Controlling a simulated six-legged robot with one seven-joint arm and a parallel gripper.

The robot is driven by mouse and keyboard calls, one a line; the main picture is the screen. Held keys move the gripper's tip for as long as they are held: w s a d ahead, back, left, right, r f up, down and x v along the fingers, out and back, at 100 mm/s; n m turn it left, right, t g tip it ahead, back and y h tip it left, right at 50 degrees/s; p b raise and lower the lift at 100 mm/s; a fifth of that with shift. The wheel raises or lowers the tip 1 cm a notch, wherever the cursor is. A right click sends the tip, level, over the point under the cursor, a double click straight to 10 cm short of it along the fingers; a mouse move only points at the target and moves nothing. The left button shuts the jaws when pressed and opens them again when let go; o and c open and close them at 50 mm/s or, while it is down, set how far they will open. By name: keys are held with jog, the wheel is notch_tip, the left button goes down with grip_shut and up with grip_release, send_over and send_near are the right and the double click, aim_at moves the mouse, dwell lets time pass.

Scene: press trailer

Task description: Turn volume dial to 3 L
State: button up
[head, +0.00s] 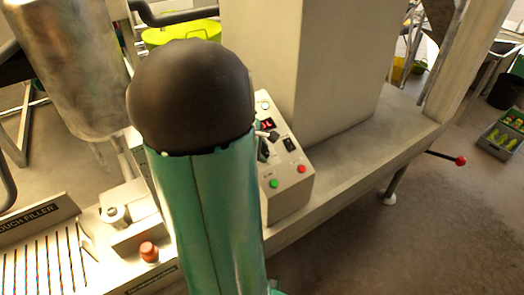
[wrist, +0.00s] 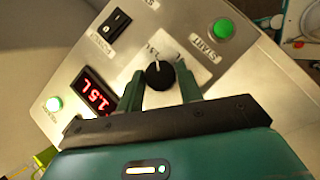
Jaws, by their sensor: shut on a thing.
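The volume dial (wrist: 159,75) is a small black knob with a white pointer line, on a pale plate of the grey control panel. In the wrist view the pointer aims toward the top, between small printed marks that are hard to read. My gripper (wrist: 160,82) is shut on the dial, with one green finger at each side. A red digital display (wrist: 97,92) left of the dial appears to read 1.5 L. In the head view my own arm hides most of the gripper and the dial; the control box (head: 288,197) shows beside it.
In the head view a red button (head: 301,169) sits at the box's front. A steel hopper (head: 75,65) and an orange-red knob (head: 149,251) stand left of my arm.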

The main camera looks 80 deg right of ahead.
jog(key=m+y, duration=0.2)
jog(key=m, duration=0.1)
jog(key=m+y, duration=0.1)
jog(key=m, duration=0.1)
jog(key=shift+w+d+y, duration=0.1)
jog(key=shift+d+y, duration=0.2)
jog(key=shift+d, duration=0.05)
jog(key=m+t+y, duration=0.1)
jog(key=m, duration=0.1)
jog(key=m+t+y, duration=0.1)
jog(key=m, duration=0.1)
jog(key=shift+d+r, duration=0.1)
jog(key=shift+d, duration=0.05)
jog(key=shift+y, duration=0.3)
jog(key=o, duration=1)
jog(key=shift+s, duration=0.2)
jog(key=shift+r, duration=0.1)
notch_tip(320, 180, up, 14)
jog(key=w+d, duration=0.1)
jog(key=shift+w+d+f, duration=0.25)
jog(key=shift+w, duration=0.1)
